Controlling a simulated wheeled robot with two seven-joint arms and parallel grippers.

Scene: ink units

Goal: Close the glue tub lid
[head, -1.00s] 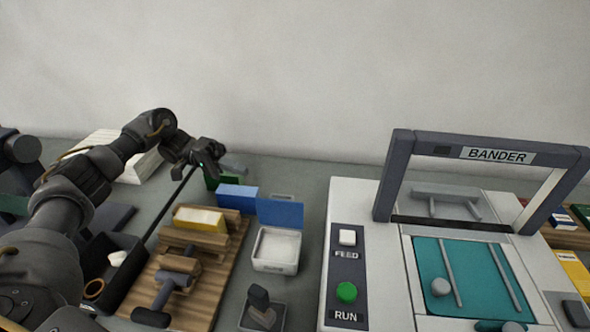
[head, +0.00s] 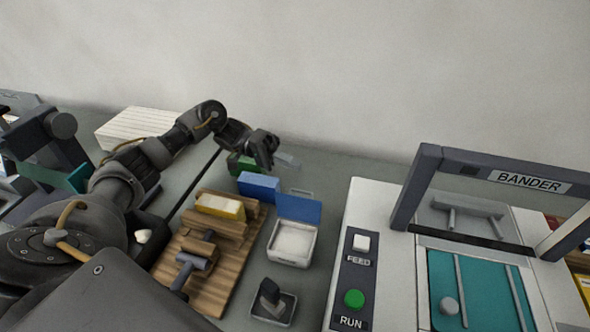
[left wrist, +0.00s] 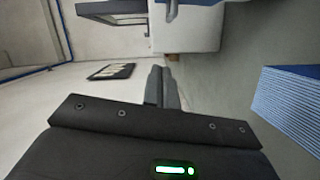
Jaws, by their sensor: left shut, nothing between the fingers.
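The glue tub (head: 291,249) is a white open box with pale contents, standing on the bench left of the machine. Its blue lid (head: 299,208) stands up, tilted open, at the tub's back edge. My left gripper (head: 270,160) is shut and empty, behind and left of the lid, above the far end of the bench near the blue block. In the left wrist view the closed fingers (left wrist: 162,88) point ahead with nothing between them. My right gripper is not in view.
A blue block (head: 258,186) and a green one (head: 240,163) stand behind the wooden rack (head: 215,270). A stamp on a small tray (head: 285,312) sits in front of the tub. The BANDER machine (head: 365,200) is close on the right.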

